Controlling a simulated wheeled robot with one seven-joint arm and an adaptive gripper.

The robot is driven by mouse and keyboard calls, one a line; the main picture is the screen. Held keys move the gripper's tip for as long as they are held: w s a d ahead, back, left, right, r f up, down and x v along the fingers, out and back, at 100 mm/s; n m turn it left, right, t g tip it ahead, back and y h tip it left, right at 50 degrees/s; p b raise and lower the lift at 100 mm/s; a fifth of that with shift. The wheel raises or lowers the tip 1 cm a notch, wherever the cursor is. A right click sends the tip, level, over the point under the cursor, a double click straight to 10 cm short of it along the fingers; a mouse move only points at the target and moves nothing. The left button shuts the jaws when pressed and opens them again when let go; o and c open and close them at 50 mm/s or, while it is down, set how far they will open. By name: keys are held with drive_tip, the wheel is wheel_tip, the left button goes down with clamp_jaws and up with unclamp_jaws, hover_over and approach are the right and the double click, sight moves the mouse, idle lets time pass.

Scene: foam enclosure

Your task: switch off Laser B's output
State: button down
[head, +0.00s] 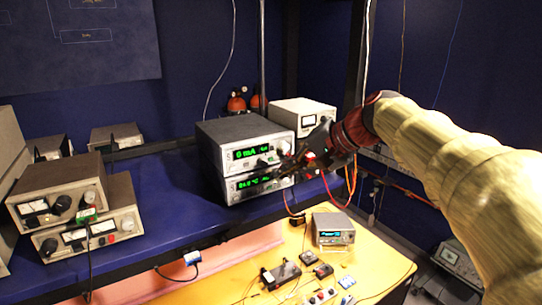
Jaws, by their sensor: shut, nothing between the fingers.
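Two stacked grey instruments with green displays stand on the blue shelf. The upper unit (240,133) seems to read "0 mA". The lower unit (228,186) has a second green readout, which looks like a temperature. No label reading Laser B is legible. My gripper (284,172) is shut and empty, in front of the right side of these front panels. It hides part of their knobs and buttons. I cannot tell whether its tips touch a panel.
A white meter box (302,113) stands behind the stack. More meter units (62,190) stand at the left of the blue shelf (165,212). Below, a yellow bench (375,262) holds a small instrument (333,230) and loose parts. Red and orange cables hang near my gripper.

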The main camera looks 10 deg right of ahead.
sight(271, 159)
drive_tip(key=shift+w+a+p, duration=0.2)
drive_tip(key=shift+w+a, duration=0.1)
drive_tip(key=shift+w, duration=0.55)
drive_tip(key=shift+w+a+p, duration=0.2)
drive_tip(key=shift+w+a, duration=0.1)
drive_tip(key=shift+w, duration=0.55)
drive_tip(key=shift+w+a, duration=0.1)
drive_tip(key=shift+w, duration=0.25)
drive_tip(key=shift+w+r, duration=0.1)
idle(0.7)
drive_tip(key=shift+w+r, duration=0.15)
drive_tip(key=shift+r, duration=0.05)
idle(0.9)
drive_tip(key=shift+f, duration=0.1)
